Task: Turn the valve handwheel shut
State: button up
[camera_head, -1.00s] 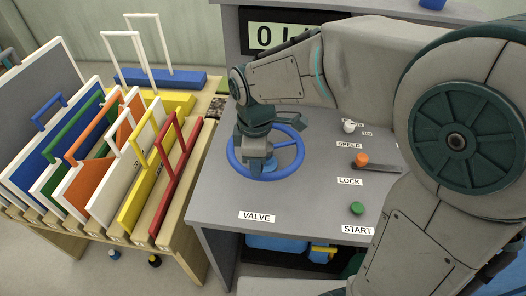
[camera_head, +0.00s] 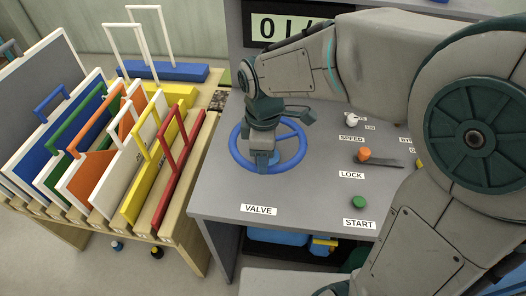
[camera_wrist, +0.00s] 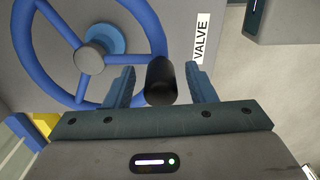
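The blue valve handwheel (camera_head: 235,154) lies on the grey console's top, behind the VALVE label (camera_head: 258,210). In the wrist view its blue rim and spokes (camera_wrist: 60,25) fill the upper left, with a grey hub (camera_wrist: 90,57) in the middle. A black cylindrical knob (camera_wrist: 161,82) stands by the rim. My gripper (camera_wrist: 161,85) points down at the wheel, its two fingers on either side of the knob. A narrow gap shows between each finger and the knob. In the head view my gripper (camera_head: 264,163) is over the wheel and hides the knob.
An orange LOCK knob (camera_head: 365,154), a green START button (camera_head: 359,202) and a white SPEED knob (camera_head: 352,120) are right of the wheel. A wooden rack (camera_head: 190,190) of coloured panels stands left. A display (camera_head: 285,27) is behind.

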notch_tip(320, 180, up, 14)
dwell(0.6)
jog(key=shift+f, duration=0.1)
